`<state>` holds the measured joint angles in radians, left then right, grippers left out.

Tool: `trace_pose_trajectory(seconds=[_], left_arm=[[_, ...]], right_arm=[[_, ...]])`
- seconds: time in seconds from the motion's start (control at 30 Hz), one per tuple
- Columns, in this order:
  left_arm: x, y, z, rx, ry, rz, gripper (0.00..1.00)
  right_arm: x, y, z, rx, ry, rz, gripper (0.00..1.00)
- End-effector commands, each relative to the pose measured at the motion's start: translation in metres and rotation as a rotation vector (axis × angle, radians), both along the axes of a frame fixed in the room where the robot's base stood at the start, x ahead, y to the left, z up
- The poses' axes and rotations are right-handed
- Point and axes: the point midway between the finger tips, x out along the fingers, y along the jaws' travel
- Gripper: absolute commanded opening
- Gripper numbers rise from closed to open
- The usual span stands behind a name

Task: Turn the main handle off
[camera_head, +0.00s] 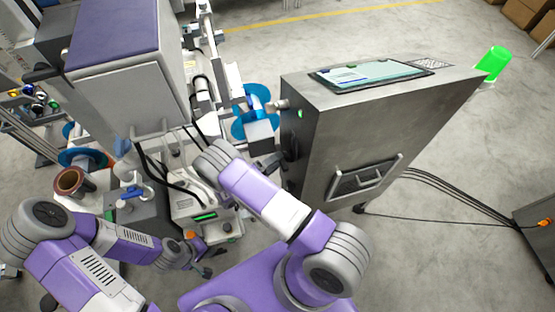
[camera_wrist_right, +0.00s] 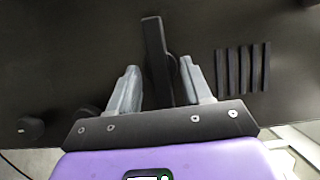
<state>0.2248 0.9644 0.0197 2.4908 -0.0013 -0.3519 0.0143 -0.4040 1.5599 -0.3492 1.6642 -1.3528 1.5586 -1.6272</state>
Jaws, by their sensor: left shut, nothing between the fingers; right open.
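The main handle (camera_wrist_right: 153,36) is a black upright bar on a dark panel in the right wrist view. My right gripper (camera_wrist_right: 159,64) is open, with one grey finger on each side of the bar. Whether either finger touches it I cannot tell. My left gripper (camera_head: 204,268) is shut and empty at the lower left, low beside the machine and well apart from the cabinet.
Slotted vents (camera_wrist_right: 242,68) lie right of the handle, and a black knob (camera_wrist_right: 31,127) lies at lower left. A film machine (camera_head: 130,80) with blue reels (camera_head: 256,112) stands left of the cabinet. Cables (camera_head: 440,185) cross the floor at right.

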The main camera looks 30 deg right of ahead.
Motion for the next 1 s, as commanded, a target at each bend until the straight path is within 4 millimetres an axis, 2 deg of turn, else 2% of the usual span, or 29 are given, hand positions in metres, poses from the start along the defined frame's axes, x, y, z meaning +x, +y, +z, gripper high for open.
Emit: trace_pose_trajectory(seconds=[0.13, 0.37, 0.4, 0.47, 0.63, 1.0], left_arm=[[0.0001, 0.0, -0.0006, 0.0, 0.0, 0.0, 0.0], [0.0001, 0.0, -0.0005, 0.0, 0.0, 0.0, 0.0], [0.0001, 0.0, -0.0005, 0.0, 0.0, 0.0, 0.0], [0.0001, 0.0, -0.0005, 0.0, 0.0, 0.0, 0.0], [0.0001, -0.0001, -0.0005, 0.0, 0.0, 0.0, 0.0], [0.0001, 0.0, -0.0091, 0.0, 0.0, 0.0, 0.0]], right_arm=[[0.0011, -0.0093, 0.0003, 0.0, 0.0, -0.002, 0.49], [0.0013, -0.0104, 0.0002, 0.001, 0.0, -0.001, 0.49], [0.0012, -0.0104, 0.0002, 0.001, 0.0, -0.001, 0.47], [0.0011, -0.0103, 0.0002, 0.001, 0.0, -0.001, 0.38], [0.0011, -0.0103, 0.0002, 0.001, 0.0, -0.002, 0.12], [0.0013, -0.01, -0.002, -0.015, -0.062, 0.0, 0.12]])
